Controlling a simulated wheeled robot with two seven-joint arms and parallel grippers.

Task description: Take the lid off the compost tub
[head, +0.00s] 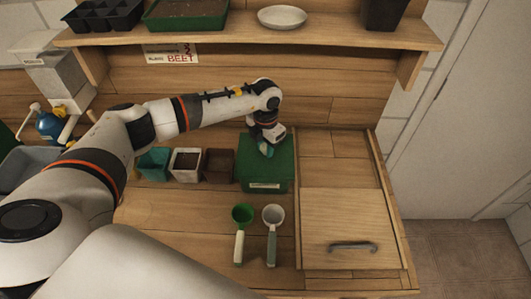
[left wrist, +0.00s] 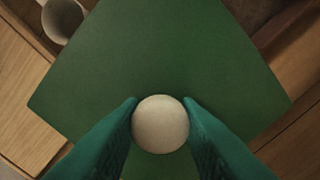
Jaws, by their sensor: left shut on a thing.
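The compost tub (head: 265,186) is a green box with a pale label on its front, standing on the bench. Its green lid (head: 283,160) covers the top, and the lid also fills much of the left wrist view (left wrist: 170,50). My left gripper (head: 265,150) is over the lid. In the left wrist view its teal fingers (left wrist: 160,125) are shut on the round pale knob (left wrist: 160,123) of the lid, one finger on each side. I cannot tell any gap between lid and tub. My right gripper is not in view.
Small pots, teal (head: 153,163), white (head: 186,164) and brown (head: 218,165), stand left of the tub. A green scoop (head: 242,214) and a white scoop (head: 273,215) lie in front. A wooden panel with a handle (head: 352,247) is at right. A shelf (head: 330,30) hangs above.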

